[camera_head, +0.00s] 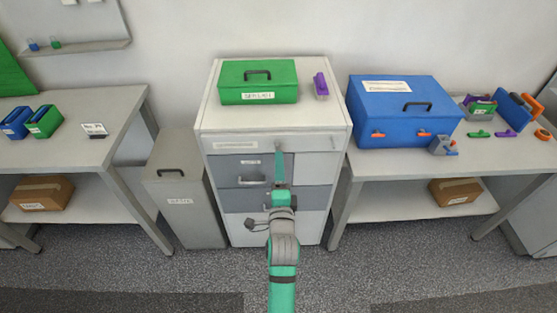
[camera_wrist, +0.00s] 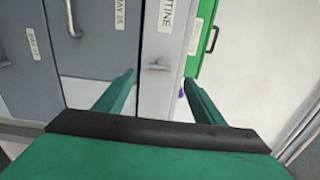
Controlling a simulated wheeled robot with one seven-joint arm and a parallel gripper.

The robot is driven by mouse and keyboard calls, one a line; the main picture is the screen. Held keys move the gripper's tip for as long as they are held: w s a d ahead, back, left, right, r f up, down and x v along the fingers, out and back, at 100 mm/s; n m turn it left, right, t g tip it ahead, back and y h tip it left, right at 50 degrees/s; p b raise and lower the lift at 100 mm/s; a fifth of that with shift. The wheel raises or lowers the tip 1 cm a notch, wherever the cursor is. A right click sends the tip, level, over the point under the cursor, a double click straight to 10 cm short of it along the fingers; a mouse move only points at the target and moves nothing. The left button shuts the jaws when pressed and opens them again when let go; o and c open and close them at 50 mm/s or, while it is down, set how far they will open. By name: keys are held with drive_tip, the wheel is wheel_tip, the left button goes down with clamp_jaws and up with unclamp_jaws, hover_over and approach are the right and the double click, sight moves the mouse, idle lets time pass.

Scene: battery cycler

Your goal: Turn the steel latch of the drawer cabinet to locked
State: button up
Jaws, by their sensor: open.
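The drawer cabinet (camera_head: 222,130) stands against the wall in the middle of the head view. The steel latch (camera_wrist: 157,66) is a small grey bar on the cabinet's white top front panel (camera_wrist: 160,100) in the wrist view. It lies crosswise in that picture. My gripper (camera_head: 279,160) reaches up to the cabinet front in the head view, where I cannot pick out the latch. In the wrist view, my gripper (camera_wrist: 159,78) is open. Its two green fingers appear on either side of the latch, with nothing held; contact cannot be told.
Grey drawers with handles (camera_head: 252,182) sit below the top panel. A green box (camera_head: 258,95) and a purple object (camera_head: 321,86) stand on the cabinet. A grey bin (camera_head: 185,195) stands to the left. Tables flank the cabinet; the right one carries a blue toolbox (camera_head: 385,105).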

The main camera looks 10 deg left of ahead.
drive_tip(key=shift+v, duration=2.4)
drive_tip(key=shift+w, duration=0.1)
drive_tip(key=s+d+f+n+h, duration=0.1)
drive_tip(key=s+d+f+n, duration=0.1)
drive_tip(key=s+f, duration=0.35)
drive_tip(key=s+d+f+n+g+h, duration=0.1)
drive_tip(key=s+d+f+n, duration=0.15)
drive_tip(key=s, duration=0.55)
drive_tip(key=s+d+f+n, duration=0.2)
drive_tip(key=s+f+n, duration=0.1)
drive_tip(key=s, duration=0.3)
drive_tip(key=s+d+r+n+g+h, duration=0.1)
drive_tip(key=s+n, duration=0.7)
drive_tip(key=s, duration=1.2)
drive_tip(key=shift+d+r+h, duration=0.4)
drive_tip(key=shift+d+r, duration=0.1)
drive_tip(key=shift+r, duration=0.05)
